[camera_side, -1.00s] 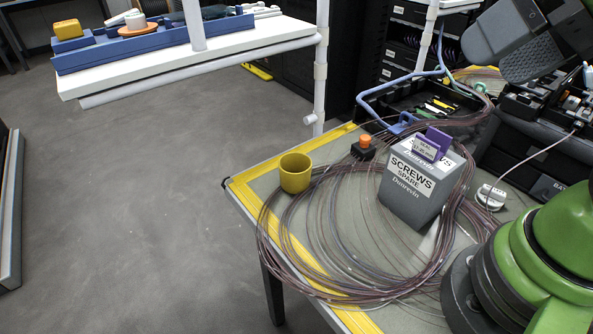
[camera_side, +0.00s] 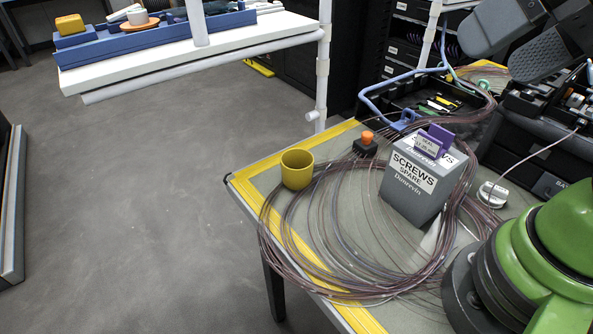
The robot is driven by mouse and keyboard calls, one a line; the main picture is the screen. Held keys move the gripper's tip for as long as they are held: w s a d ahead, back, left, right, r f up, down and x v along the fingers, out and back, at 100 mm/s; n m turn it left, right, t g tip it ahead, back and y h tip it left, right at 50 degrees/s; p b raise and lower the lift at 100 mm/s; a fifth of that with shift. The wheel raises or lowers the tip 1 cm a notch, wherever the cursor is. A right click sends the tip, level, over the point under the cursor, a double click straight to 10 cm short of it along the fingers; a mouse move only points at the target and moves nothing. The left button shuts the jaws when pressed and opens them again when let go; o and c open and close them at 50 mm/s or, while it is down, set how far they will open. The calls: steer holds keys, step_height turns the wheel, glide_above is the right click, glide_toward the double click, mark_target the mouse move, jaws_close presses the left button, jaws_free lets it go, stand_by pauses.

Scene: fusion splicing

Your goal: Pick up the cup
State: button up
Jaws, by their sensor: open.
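A yellow, open-topped cup (camera_side: 297,171) stands upright near the left corner of the table, beside and partly behind looped cable. A small white cup-like item (camera_side: 137,16) sits on an orange saucer (camera_side: 140,26) on the far shelf. My gripper (camera_side: 490,58) shows at the top right with two dark grey, textured fingers spread apart.
Thin cable coils (camera_side: 345,285) spread over the table. A grey screws box (camera_side: 408,190) and a black block with an orange knob (camera_side: 366,144) stand right of the yellow cup. A black tray (camera_side: 405,95) lies behind. A white post (camera_side: 323,70) rises beyond the table.

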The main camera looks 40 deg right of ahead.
steer(key=w+n+g, duration=0.1)
steer(key=w+g, duration=0.1)
steer(key=w, duration=0.7)
steer(key=n+g+h, duration=0.1)
steer(key=n+g, duration=0.2)
steer(key=g, duration=0.1)
glide_above(297, 171)
steer(key=d, duration=0.3)
step_height(297, 171, down, 12)
steer(key=shift+n+g+h, duration=0.5)
steer(key=shift+g, duration=0.1)
steer(key=f, duration=0.4)
steer(key=w+f, duration=0.1)
steer(key=f, duration=0.3)
steer(key=w+a+f, duration=0.1)
steer(key=f, duration=0.4)
steer(key=shift+w+f, duration=0.1)
steer(key=shift+w, duration=0.15)
step_height(297, 171, down, 6)
steer(key=shift+r, duration=0.1)
steer(key=c, duration=1.1)
